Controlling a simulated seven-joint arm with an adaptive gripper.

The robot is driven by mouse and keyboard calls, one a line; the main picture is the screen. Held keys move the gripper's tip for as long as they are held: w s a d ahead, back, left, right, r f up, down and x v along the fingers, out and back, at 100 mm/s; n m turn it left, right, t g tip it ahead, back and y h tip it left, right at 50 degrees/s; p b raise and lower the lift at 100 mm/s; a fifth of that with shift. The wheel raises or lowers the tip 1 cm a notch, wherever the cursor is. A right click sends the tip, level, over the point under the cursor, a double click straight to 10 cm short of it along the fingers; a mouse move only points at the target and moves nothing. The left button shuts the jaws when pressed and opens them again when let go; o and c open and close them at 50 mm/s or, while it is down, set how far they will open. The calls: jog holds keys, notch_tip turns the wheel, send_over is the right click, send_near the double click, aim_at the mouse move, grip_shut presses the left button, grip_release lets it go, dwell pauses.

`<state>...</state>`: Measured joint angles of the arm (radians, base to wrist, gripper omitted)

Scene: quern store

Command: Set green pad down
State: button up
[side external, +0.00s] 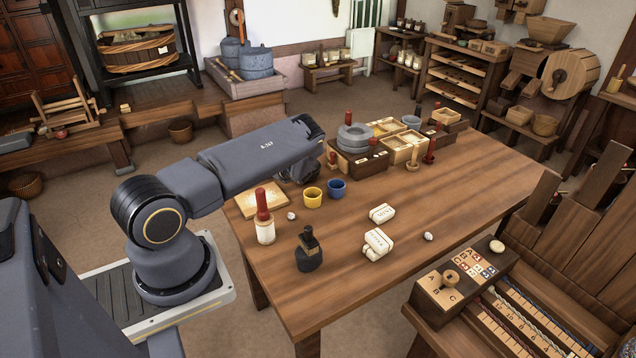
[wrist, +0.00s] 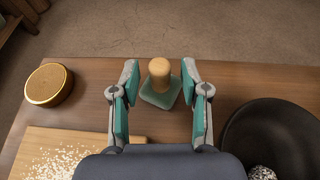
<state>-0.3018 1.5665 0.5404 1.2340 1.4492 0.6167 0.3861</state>
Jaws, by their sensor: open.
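The green pad (wrist: 161,93) is a small green square block with a pale wooden knob standing up from it. In the wrist view it rests on the wooden table near the table's far edge, upright. My gripper (wrist: 160,78) is open, with one teal-lined finger to the left of the knob and one to the right. Gaps show between the fingers and the knob. In the side view my gripper (side external: 297,170) is mostly hidden behind my arm, and I cannot make out the pad there.
In the wrist view, a round brass-coloured container (wrist: 48,85) stands left, a board with white grains (wrist: 40,145) lies lower left, and a dark bowl (wrist: 240,130) is at right. In the side view, yellow (side external: 313,198) and blue (side external: 336,189) cups stand near my gripper. The table's right half has free room.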

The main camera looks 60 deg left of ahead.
jog(key=v, duration=1)
jog(key=shift+d+r, duration=0.25)
jog(key=shift+d, duration=0.05)
jog(key=s+d+r+n+h, duration=0.1)
jog(key=d+r+n+h, duration=0.2)
jog(key=d+r+n, duration=0.5)
jog(key=s+d+r+n+h, duration=0.2)
jog(key=d+r+n+h, duration=0.25)
jog(key=d+r, duration=0.7)
jog(key=s+d+r+n+t+h, duration=0.2)
jog(key=s+d+r+t+h, duration=0.1)
jog(key=s+d+r, duration=0.4)
jog(key=s+d+r+n+t+h, duration=0.2)
jog(key=s+d+r, duration=0.4)
jog(key=d, duration=0.5)
jog(key=shift+s+d+r+n+t+h, duration=0.35)
jog(key=shift+s+d+t+h, duration=0.1)
jog(key=shift+s+t, duration=0.3)
jog(key=shift+w+a, duration=0.1)
